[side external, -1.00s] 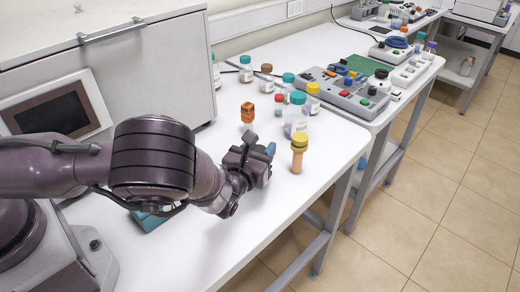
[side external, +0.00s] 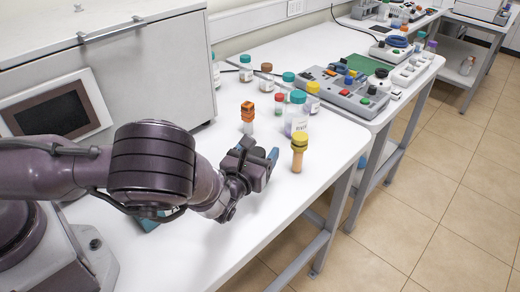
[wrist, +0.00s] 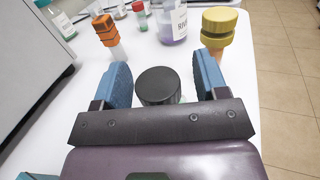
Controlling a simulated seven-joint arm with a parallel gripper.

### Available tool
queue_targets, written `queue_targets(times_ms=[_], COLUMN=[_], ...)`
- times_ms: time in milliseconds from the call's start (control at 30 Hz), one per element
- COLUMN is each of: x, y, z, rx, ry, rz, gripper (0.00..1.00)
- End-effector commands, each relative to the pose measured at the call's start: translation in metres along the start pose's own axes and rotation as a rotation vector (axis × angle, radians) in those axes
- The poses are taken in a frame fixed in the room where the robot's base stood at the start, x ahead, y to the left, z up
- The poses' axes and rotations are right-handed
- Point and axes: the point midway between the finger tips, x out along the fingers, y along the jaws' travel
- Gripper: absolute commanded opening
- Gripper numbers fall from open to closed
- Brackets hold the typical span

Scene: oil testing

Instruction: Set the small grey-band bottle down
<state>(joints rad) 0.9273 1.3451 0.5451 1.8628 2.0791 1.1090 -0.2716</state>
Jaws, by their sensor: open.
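In the wrist view a small bottle with a round black cap (wrist: 157,86) stands between the blue fingers of my gripper (wrist: 163,70), with a gap on each side. Only its cap and a sliver of pale green below show, so no grey band is visible. In the side view my gripper (side external: 259,151) is open, low over the white table near its right edge. It hides this bottle there.
A yellow-capped bottle (side external: 298,153) stands just right of my gripper, near the table edge. An orange-capped bottle (side external: 248,117) stands behind it, and a large teal-capped bottle (side external: 297,118) farther back. The front table surface (side external: 235,245) is clear.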

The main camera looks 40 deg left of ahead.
Motion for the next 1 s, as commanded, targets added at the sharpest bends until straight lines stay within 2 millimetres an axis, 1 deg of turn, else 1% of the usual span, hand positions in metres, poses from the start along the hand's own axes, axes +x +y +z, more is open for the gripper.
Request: queue_targets(times_ms=[300, 400, 500, 633, 833, 933, 967, 1000], x=[-0.068, -0.086, -0.099, -0.109, -0.110, -0.105, -0.103, -0.100], y=[-0.001, -0.001, -0.001, 0.000, 0.001, 0.010, 0.015, 0.024], z=[0.000, 0.000, 0.000, 0.000, 0.002, 0.016, 0.022, 0.033], rx=[0.000, 0.000, -0.001, -0.001, -0.009, -0.064, -0.092, -0.140], ry=[0.001, 0.001, 0.001, 0.001, 0.000, 0.002, 0.002, 0.004], rz=[-0.004, -0.003, -0.001, -0.001, 0.011, 0.091, 0.134, 0.204], gripper=[0.67, 0.67, 0.67, 0.67, 0.67, 0.67, 0.67, 0.67])
